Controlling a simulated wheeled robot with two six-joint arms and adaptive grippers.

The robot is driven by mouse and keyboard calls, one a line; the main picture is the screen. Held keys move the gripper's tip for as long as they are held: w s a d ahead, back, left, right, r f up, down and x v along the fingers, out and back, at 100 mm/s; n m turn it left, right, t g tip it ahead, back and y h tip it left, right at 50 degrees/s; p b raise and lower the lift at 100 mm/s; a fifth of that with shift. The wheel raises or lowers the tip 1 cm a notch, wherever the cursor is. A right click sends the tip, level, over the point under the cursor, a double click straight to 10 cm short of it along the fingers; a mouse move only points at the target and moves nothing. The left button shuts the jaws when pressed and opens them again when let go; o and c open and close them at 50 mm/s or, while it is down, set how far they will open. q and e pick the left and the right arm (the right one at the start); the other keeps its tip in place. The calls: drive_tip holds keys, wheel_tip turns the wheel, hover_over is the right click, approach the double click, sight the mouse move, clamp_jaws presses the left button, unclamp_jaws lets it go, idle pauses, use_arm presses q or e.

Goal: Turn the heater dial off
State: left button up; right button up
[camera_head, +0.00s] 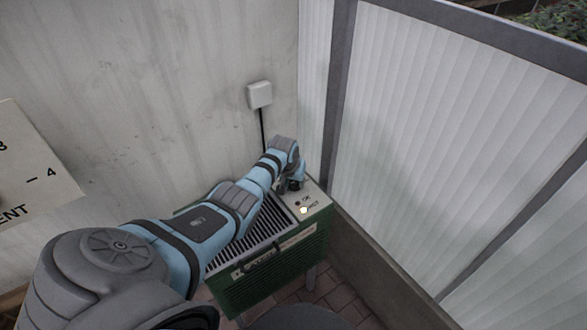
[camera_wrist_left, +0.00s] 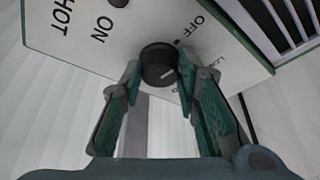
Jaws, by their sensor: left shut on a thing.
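The green heater (camera_head: 270,272) stands against the wall with a pale control panel (camera_head: 318,204) at its right end. In the left wrist view the panel (camera_wrist_left: 65,45) carries the words OFF, ON and HOT, and another label partly hidden by a finger. The black round heater dial (camera_wrist_left: 158,62) sits on the panel with a small light mark on its face. My left gripper (camera_wrist_left: 160,80) is shut on the dial, one finger on each side. In the head view the left gripper (camera_head: 293,181) is at the panel's upper end, and its wrist hides much of the dial.
A white wall box (camera_head: 259,95) with a black cable is above the heater. A ribbed translucent screen (camera_head: 430,130) in a grey frame stands close on the right. A pale board with lettering (camera_head: 30,170) is at the left. Brick paving (camera_head: 335,290) lies below.

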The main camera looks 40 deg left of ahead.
use_arm(q)
drive_tip(key=shift+w+d+n+y, duration=0.1)
drive_tip(key=shift+n+y, duration=0.2)
drive_tip(key=shift+n, duration=0.5)
drive_tip(key=shift+p, duration=0.3)
drive_tip(key=o, duration=1.2)
drive_tip(key=shift+c, duration=0.2)
drive_tip(key=shift+r, duration=0.1)
drive_tip(key=v, duration=1.2)
drive_tip(key=shift+w, duration=0.1)
